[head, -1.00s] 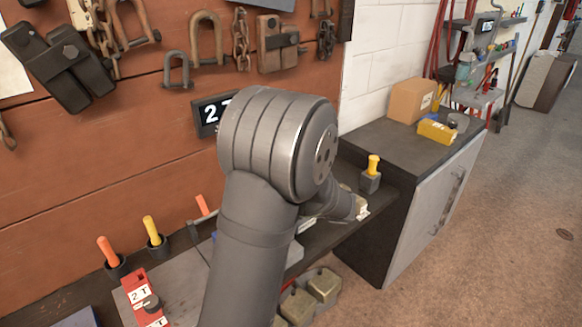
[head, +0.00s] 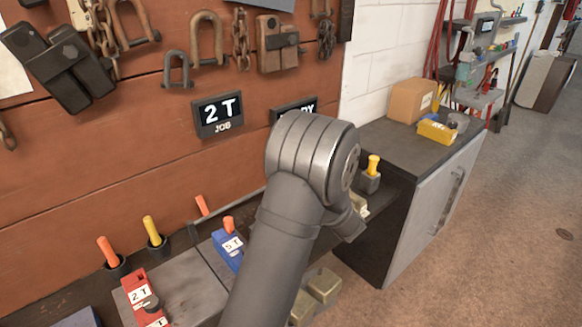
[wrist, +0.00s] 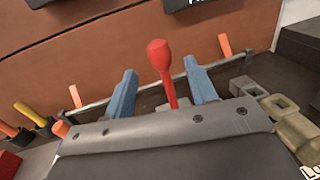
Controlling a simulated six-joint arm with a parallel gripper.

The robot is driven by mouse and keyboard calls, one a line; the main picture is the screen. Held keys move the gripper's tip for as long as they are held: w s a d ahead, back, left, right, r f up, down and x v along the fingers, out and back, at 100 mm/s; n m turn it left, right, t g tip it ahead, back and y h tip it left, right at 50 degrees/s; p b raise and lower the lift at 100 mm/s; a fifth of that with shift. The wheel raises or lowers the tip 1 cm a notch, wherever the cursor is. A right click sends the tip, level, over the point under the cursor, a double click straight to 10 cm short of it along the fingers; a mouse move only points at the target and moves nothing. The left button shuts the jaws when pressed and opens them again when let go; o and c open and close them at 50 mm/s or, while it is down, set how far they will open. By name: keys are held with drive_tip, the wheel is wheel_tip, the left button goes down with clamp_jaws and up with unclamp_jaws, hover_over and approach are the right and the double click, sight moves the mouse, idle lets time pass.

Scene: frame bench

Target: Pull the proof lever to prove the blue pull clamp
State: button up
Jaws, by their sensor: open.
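The lever with a red knob (wrist: 160,57) stands upright in the wrist view. My gripper (wrist: 160,84) is open, with one blue finger on each side of the lever in the picture. The fingers appear apart from it; I cannot tell the depth. The blue pull clamp (head: 228,252), with a white "5 T" label and an orange pin or handle at its top, sits on the bench in the head view. My arm hides the gripper and the lever in the head view.
A red "2 T" block (head: 138,290) is at the bench's left. Orange and yellow handles (head: 152,230) stand in cups along the back. A "2 T JOB" sign (head: 218,114) hangs on the wall. Brass-coloured blocks (head: 322,283) lie at the front. A yellow-topped post (head: 372,170) stands right.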

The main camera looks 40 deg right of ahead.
drive_tip(key=w+d, duration=0.1)
drive_tip(key=w, duration=0.7)
drive_tip(key=shift+w+d, duration=0.2)
drive_tip(key=shift+d, duration=0.1)
clamp_jaws()
